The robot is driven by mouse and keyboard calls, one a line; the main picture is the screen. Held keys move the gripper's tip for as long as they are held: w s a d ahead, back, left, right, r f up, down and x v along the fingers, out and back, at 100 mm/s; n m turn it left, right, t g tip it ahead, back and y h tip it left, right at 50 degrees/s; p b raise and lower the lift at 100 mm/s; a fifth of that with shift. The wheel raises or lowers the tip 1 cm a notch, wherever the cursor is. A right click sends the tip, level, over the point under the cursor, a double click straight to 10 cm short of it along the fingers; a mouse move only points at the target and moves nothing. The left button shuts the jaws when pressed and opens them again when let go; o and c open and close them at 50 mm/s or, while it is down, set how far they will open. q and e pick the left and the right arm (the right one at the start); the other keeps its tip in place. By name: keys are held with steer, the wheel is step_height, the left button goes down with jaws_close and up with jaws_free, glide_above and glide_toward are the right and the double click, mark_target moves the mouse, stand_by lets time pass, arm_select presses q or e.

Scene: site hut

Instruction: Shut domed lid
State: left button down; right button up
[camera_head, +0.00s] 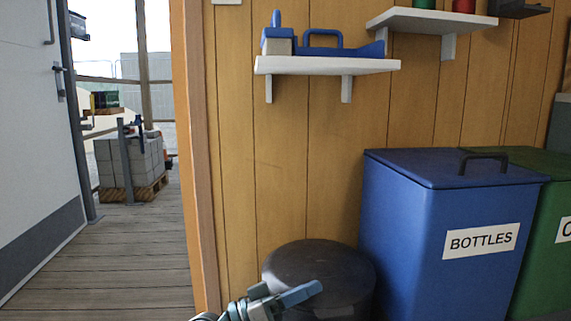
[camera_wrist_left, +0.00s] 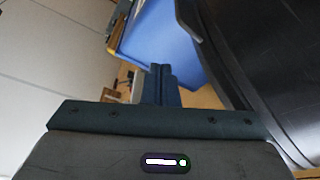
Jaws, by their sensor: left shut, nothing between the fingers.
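A round black bin (camera_head: 350,292) stands low against the wooden wall, left of the blue bin. Its dark, rounded top (camera_head: 315,262) looks like the domed lid; from this angle I cannot tell whether it is fully down. My left gripper (camera_head: 301,294) is shut and empty, in front of the black bin in the head view and overlapping its near side. In the left wrist view its closed fingers (camera_wrist_left: 161,84) show beside a large, dark curved surface (camera_wrist_left: 270,55), apparently part of the black bin. I cannot tell whether they touch. My right gripper is not in view.
A blue bin (camera_head: 430,230) labelled BOTTLES, its lid down, stands close on the right, with a green bin (camera_head: 545,235) beyond. A shelf (camera_head: 325,65) hangs above. The doorway (camera_head: 130,250) at left is open, with pallet blocks (camera_head: 128,163) outside.

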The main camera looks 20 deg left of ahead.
mark_target(306, 316)
arm_select(q)
steer(key=f+b, duration=0.2)
steer(key=f, duration=0.1)
steer(key=f+b, duration=0.1)
steer(key=shift+s+d+f, duration=0.2)
steer(key=shift+s+f, duration=0.05)
steer(key=shift+f, duration=0.2)
